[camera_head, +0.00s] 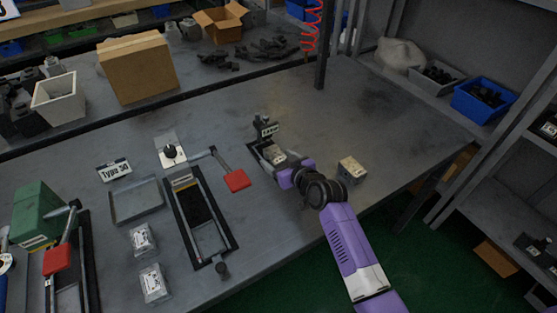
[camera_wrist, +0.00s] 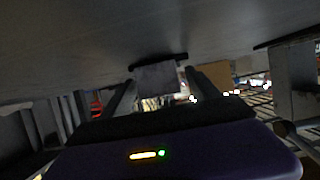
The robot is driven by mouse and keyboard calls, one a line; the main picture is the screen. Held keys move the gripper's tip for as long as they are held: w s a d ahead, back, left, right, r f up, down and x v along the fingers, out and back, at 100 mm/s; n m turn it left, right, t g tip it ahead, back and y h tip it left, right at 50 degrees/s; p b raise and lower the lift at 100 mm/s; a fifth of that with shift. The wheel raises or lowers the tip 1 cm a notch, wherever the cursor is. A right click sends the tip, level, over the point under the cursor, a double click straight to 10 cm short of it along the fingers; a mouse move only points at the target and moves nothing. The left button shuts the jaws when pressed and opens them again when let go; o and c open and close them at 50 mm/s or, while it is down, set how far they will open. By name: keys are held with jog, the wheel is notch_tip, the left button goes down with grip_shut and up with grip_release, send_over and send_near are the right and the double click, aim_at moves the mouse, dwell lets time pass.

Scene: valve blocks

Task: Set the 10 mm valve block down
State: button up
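A small beige-grey valve block (camera_head: 273,154) sits at the black-edged station in the middle of the bench, just in front of my gripper (camera_head: 285,168). In the wrist view the grey block (camera_wrist: 157,77) lies between the two fingertips of my gripper (camera_wrist: 160,85), near a dark bar. One finger is on each side of it. I cannot tell whether the fingers press on it or whether it rests fully on the surface. A dark stand with a white label (camera_head: 267,129) is right behind the block. I cannot read a size on the block.
Another beige block (camera_head: 352,170) stands on the bench right of my wrist. A red-handled clamp (camera_head: 236,180) and a black-framed fixture (camera_head: 200,215) are to the left. Two silver blocks (camera_head: 143,240) (camera_head: 153,283) lie near the front.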

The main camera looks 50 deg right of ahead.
jog(key=shift+s+f, duration=0.1)
jog(key=shift+s, duration=0.05)
jog(key=shift+s+a, duration=0.15)
jog(key=shift+s, duration=0.15)
jog(key=v, duration=0.6)
jog(key=shift+s+r, duration=0.35)
jog(key=shift+r, duration=0.05)
